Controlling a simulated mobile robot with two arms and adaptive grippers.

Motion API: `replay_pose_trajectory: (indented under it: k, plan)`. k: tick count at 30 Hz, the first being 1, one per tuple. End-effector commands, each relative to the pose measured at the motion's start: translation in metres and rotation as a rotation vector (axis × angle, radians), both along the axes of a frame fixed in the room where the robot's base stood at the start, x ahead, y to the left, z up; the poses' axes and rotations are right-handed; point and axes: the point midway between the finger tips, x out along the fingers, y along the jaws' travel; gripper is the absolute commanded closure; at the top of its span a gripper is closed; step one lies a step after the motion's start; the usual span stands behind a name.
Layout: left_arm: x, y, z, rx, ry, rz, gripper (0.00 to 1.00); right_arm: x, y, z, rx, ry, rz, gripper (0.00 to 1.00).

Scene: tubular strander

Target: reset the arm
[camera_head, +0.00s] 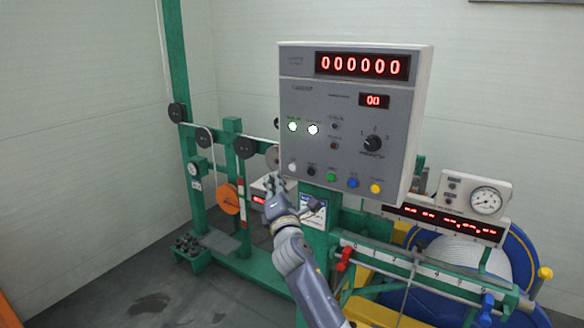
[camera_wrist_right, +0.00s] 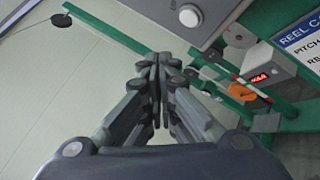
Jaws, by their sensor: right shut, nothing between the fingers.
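My right gripper (camera_head: 275,185) is just below the lower left corner of the grey control panel (camera_head: 345,115) in the head view. Its fingers are closed together and empty; they also show shut in the right wrist view (camera_wrist_right: 158,62). The panel has a red display reading 000000, a smaller red display, a black rotary knob (camera_head: 372,144), a lit green lamp, a lit white lamp and a row of coloured buttons. My left gripper is not in view.
The green machine frame (camera_head: 233,180) stands behind, with black pulleys and an orange disc (camera_head: 229,199). A dial gauge box (camera_head: 473,195) and a blue reel (camera_head: 523,265) stand at right. A red clamp (camera_head: 344,259) sits on the rail. Floor at left is mostly clear.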

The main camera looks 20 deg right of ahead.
Motion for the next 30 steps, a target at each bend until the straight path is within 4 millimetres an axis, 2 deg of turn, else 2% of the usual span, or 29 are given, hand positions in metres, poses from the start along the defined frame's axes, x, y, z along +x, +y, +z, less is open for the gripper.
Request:
replay_pose_trajectory:
  k: [5,18,20,23,25,29,30]
  plan:
    - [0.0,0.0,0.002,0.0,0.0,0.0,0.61,-0.007,0.008,0.0,0.001,0.001,0.0,1.0]
    - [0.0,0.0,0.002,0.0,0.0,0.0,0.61,-0.007,0.009,-0.001,0.001,0.001,0.0,1.0]
    - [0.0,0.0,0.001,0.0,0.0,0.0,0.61,-0.007,0.009,-0.006,0.008,0.009,0.002,1.0]
    - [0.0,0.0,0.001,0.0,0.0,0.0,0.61,-0.006,0.01,-0.035,0.049,0.052,0.018,1.0]
    - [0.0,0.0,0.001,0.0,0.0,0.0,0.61,-0.007,0.011,-0.072,0.108,0.107,0.034,1.0]
    - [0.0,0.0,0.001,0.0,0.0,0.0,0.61,-0.019,0.013,-0.167,0.271,0.246,0.061,1.0]
    - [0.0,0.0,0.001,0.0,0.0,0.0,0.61,-0.025,0.014,-0.197,0.326,0.29,0.064,1.0]
